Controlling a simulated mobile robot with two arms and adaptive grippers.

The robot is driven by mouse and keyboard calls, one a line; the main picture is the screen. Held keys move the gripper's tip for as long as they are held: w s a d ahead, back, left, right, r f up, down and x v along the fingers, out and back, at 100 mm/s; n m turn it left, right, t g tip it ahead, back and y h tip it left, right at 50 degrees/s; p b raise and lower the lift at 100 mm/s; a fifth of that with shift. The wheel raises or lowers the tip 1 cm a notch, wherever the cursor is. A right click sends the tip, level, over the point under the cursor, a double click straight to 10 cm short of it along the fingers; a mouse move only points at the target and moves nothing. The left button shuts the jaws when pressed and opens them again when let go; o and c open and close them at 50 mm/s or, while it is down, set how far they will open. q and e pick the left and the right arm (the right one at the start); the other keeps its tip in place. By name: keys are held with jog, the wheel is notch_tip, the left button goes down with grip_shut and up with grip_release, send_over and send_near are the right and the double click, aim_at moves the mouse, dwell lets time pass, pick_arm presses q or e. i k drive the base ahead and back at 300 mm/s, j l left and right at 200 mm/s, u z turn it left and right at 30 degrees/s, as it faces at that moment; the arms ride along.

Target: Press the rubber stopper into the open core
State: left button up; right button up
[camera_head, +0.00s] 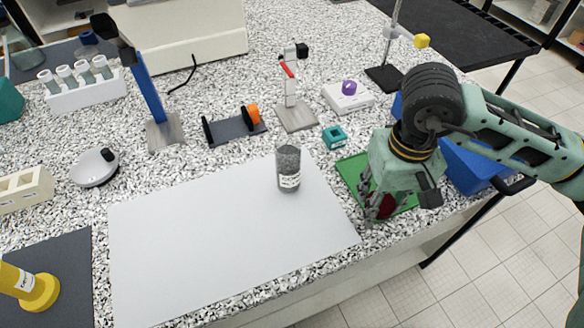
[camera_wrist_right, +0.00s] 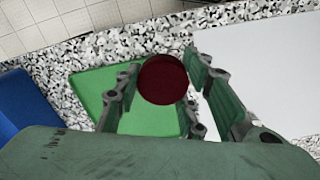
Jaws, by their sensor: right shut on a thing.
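The dark red rubber stopper (camera_head: 387,207) is between the fingers of my right gripper (camera_head: 375,206), over the green tray (camera_head: 350,174). In the right wrist view the stopper (camera_wrist_right: 162,80) shows as a round dark red face between the two fingers of the gripper (camera_wrist_right: 160,88), with the green tray (camera_wrist_right: 92,85) beneath. I cannot tell whether the stopper still touches the tray. The core (camera_head: 288,167), a grey speckled cylinder with a white label, stands upright on the white mat (camera_head: 200,230), left of the gripper. My left gripper is not in view.
A teal block (camera_head: 334,137) sits behind the tray, and a blue bin (camera_head: 470,165) stands to its right. Stands and a roller device (camera_head: 234,127) line the back. A yellow object (camera_head: 35,290) is at front left. The mat is otherwise clear.

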aim_at(287, 148)
jog(key=k, duration=0.55)
jog(key=k+u, duration=0.1)
jog(key=u, duration=1.75)
jog(key=k+l, duration=0.15)
jog(key=l, duration=0.25)
jog(key=k+l, duration=0.2)
jog(key=l, duration=0.2)
jog(key=k+l, duration=0.15)
jog(key=l, duration=0.2)
jog(key=k+l, duration=0.15)
jog(key=l, duration=0.25)
jog(key=k+l, duration=0.2)
jog(key=l, duration=0.2)
jog(key=k+l, duration=0.15)
jog(key=l, duration=0.25)
